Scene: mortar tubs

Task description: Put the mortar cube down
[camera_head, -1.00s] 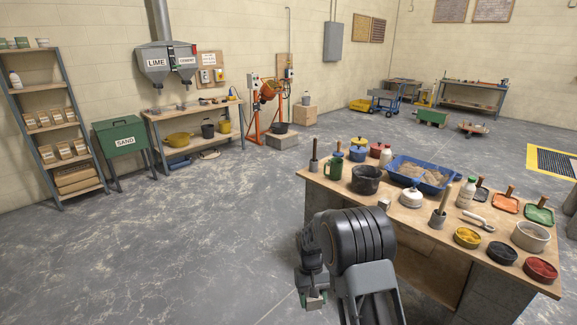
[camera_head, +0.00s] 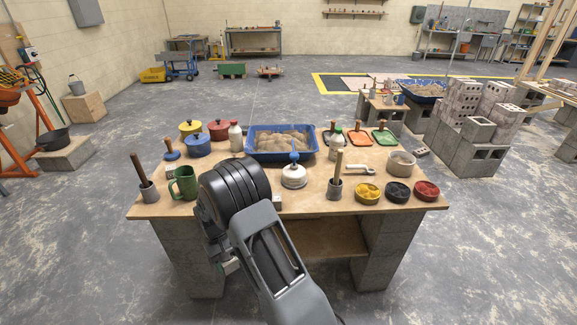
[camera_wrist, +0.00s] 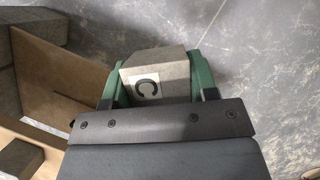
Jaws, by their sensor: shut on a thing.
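The mortar cube (camera_wrist: 158,72) is a grey block with a black letter C on a white label. In the wrist view it sits between the two green fingers of my gripper (camera_wrist: 157,84), which is shut on it. In the head view my gripper (camera_head: 229,266) hangs low in front of the worktable (camera_head: 230,206), below its top near the left front. The cube is mostly hidden there. The wrist view shows grey floor behind the cube and wooden boards at left.
Grey block legs (camera_head: 190,258) hold up the table.

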